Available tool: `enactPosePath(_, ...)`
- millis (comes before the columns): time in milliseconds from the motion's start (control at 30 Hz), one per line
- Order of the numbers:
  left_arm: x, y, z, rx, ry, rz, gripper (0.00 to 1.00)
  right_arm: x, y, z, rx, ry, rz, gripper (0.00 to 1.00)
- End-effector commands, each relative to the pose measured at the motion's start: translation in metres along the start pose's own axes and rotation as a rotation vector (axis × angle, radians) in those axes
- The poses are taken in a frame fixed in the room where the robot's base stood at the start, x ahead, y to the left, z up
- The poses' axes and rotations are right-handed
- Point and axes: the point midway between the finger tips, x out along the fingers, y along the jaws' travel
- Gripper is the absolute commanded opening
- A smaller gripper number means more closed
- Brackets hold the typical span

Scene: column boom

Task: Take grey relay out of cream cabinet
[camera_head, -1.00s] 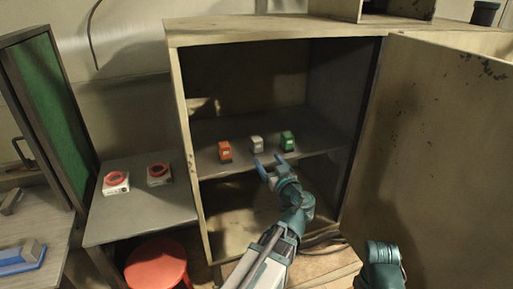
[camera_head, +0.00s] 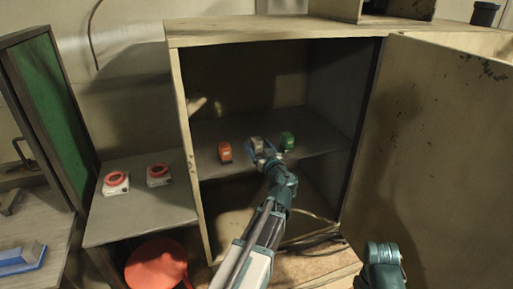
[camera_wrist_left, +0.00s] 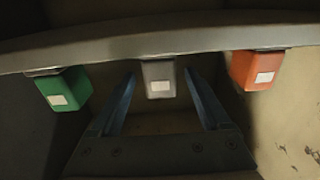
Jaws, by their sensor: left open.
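The cream cabinet (camera_head: 187,150) stands open, its door (camera_head: 430,150) swung out to the right. On its inner shelf (camera_head: 325,143) the grey relay (camera_head: 257,142) sits between an orange relay (camera_head: 225,152) and a green relay (camera_head: 287,141). My left gripper (camera_head: 265,152) is open inside the cabinet at the grey relay, partly covering it. In the left wrist view, the grey relay (camera_wrist_left: 158,79) shows between the tips of the two blue fingers, with a gap visible on each side. My right gripper is not in view.
The orange and green relays stand close on either side of my left gripper. A side table (camera_head: 140,222) with two red-ringed items (camera_head: 117,183) is left of the cabinet. A red stool (camera_head: 157,265) stands in front of it.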

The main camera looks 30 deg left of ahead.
Motion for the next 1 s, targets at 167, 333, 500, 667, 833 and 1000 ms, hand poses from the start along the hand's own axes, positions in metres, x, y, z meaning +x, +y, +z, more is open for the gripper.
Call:
enactPosePath(167, 0.010, 0.001, -0.001, 0.000, 0.000, -0.002, 0.80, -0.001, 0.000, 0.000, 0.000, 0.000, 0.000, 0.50)
enactPosePath(333, 0.035, 0.001, -0.003, 0.000, 0.000, -0.003, 0.80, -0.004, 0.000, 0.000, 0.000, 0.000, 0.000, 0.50)
enactPosePath(500, 0.052, 0.000, -0.003, 0.000, 0.000, -0.001, 0.80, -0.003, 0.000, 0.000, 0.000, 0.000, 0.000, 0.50)
enactPosePath(667, 0.052, -0.001, -0.003, 0.000, 0.000, 0.000, 0.80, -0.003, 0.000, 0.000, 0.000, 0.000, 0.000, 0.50)
enactPosePath(833, 0.051, -0.001, -0.003, 0.000, 0.000, 0.000, 0.57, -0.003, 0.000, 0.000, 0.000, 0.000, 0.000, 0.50)
enactPosePath(1000, 0.051, -0.001, -0.003, 0.000, 0.000, 0.000, 0.26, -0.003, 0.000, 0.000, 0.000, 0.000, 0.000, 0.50)
